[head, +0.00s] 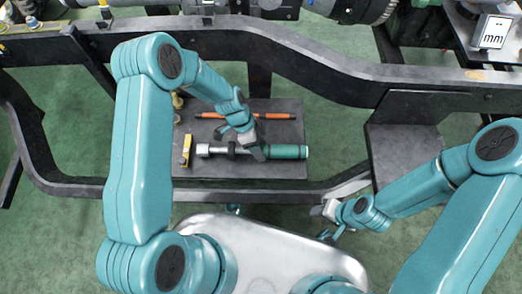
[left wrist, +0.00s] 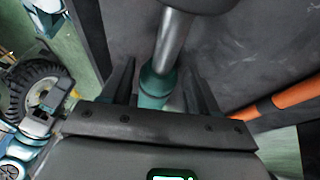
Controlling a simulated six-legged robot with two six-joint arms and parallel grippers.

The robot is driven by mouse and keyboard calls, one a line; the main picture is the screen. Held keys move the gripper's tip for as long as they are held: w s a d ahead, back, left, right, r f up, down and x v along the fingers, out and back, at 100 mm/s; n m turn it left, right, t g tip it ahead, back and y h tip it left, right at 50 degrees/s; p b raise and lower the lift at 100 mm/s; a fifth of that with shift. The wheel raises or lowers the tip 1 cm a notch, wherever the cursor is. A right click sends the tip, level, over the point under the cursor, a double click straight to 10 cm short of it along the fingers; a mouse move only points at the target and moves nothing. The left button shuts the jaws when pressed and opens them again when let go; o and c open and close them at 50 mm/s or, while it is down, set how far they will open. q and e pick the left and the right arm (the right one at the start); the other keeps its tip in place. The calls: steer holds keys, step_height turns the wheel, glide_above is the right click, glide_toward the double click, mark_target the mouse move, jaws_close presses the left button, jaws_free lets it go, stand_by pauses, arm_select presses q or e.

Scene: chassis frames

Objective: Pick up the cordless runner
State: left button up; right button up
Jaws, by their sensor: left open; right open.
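The cordless runner (head: 288,152) lies flat on a dark tray (head: 285,172), with a teal grip to the right and a silver head to the left. My left gripper (head: 256,151) is over the middle of the runner, open and covering part of it. In the left wrist view, the open fingers of my left gripper (left wrist: 160,68) stand either side of the runner's silver shaft (left wrist: 173,45) and teal part. I cannot tell whether they touch it. My right gripper (head: 332,220) is open and empty, below and right of the tray.
An orange rod-like tool (head: 272,116) lies behind the runner on the tray. A yellow-topped tool (head: 186,150) lies left of the runner's head, with a brass piece (head: 177,101) above it. Black chassis rails (head: 300,60) run behind and in front of the tray.

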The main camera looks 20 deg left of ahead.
arm_select(q)
steer(key=shift+d+f, duration=0.15)
jaws_close()
